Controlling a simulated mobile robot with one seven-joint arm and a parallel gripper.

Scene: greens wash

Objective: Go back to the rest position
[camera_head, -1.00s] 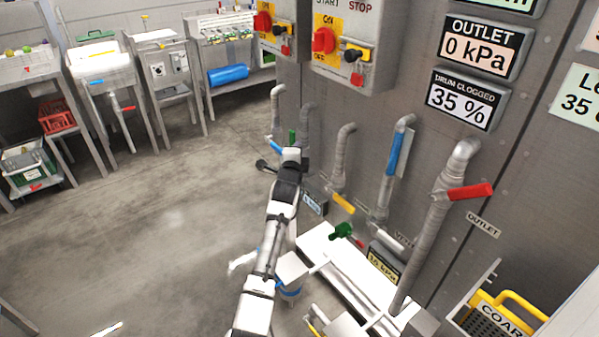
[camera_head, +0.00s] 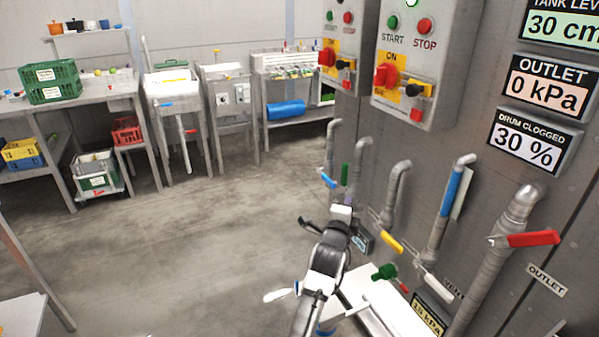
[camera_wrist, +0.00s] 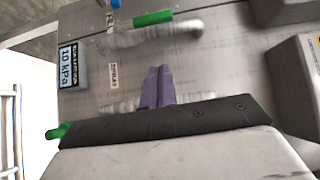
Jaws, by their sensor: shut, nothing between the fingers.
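My arm reaches up from the lower middle of the head view toward the pipes on the grey machine wall. In the wrist view my gripper (camera_wrist: 158,84) shows as two purple fingers lying together, with nothing between them. They point at the grey panel. A pipe with a green handle (camera_wrist: 153,18) is beyond the tips, and another pipe lies behind the fingers. I cannot tell how far the tips are from the pipes. In the head view my arm's end largely hides the gripper.
Along the wall are pipes with a yellow handle (camera_head: 391,242), a blue handle (camera_head: 455,192) and a red handle (camera_head: 533,239). Control boxes hang above; the clogged display (camera_head: 527,142) reads 30 %. Benches with crates, including a green crate (camera_head: 50,82), stand at the back. The floor (camera_head: 190,240) at left is open.

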